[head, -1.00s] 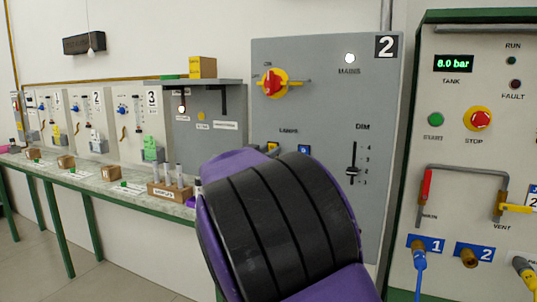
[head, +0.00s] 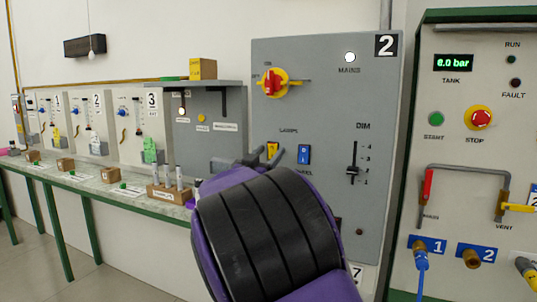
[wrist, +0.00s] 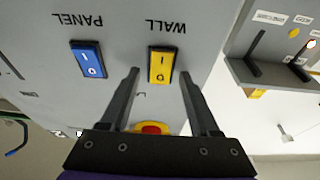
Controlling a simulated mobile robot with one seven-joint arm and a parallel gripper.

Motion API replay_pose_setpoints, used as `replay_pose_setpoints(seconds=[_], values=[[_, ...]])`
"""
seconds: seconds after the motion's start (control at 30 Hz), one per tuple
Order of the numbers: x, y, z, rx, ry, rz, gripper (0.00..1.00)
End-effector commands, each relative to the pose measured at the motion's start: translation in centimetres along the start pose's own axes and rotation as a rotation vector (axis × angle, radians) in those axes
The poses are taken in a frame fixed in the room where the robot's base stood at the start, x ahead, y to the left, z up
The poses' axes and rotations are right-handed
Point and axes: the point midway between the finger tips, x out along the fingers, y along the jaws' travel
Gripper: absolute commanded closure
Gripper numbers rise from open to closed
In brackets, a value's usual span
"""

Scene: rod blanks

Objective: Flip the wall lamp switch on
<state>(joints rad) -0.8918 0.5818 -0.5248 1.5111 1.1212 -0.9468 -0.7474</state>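The wall lamp switch is a yellow rocker (head: 272,150) under the LAMPS label on the grey panel. In the wrist view, upside down, the yellow rocker (wrist: 161,66) is marked I and O beside the word WALL. I cannot tell which side is pressed. A blue PANEL rocker (head: 304,154) sits to its right; the wrist view shows this blue rocker (wrist: 88,60) on the left. My gripper (wrist: 160,73) is open and empty, its fingers spread to either side of the yellow rocker in that view. In the head view my gripper (head: 263,157) is close to the rocker; contact is unclear.
The grey panel (head: 325,75) also carries a red and yellow rotary MAINS switch (head: 272,82), a lit white lamp (head: 350,57) and a DIM slider (head: 352,172). A shelf (head: 195,82) juts out left of the panel. A sample rack (head: 168,194) stands on the bench below.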

Motion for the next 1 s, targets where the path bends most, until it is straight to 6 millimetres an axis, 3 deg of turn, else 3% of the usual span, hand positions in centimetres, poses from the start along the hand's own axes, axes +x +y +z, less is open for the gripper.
replay_pose_setpoints(seconds=[0.17, 0.33, 0.8, 1.0], values=[[-0.2, 0.0, 0.0, 0.0, -0.001, -0.001, 0.38], [-2.1, -0.1, 0.0, 0.001, -0.003, -0.003, 0.38], [-13.2, -0.1, 0.0, 0.001, -0.002, -0.004, 0.38], [-16.2, 0.0, 0.0, 0.0, 0.0, -0.001, 0.38]])
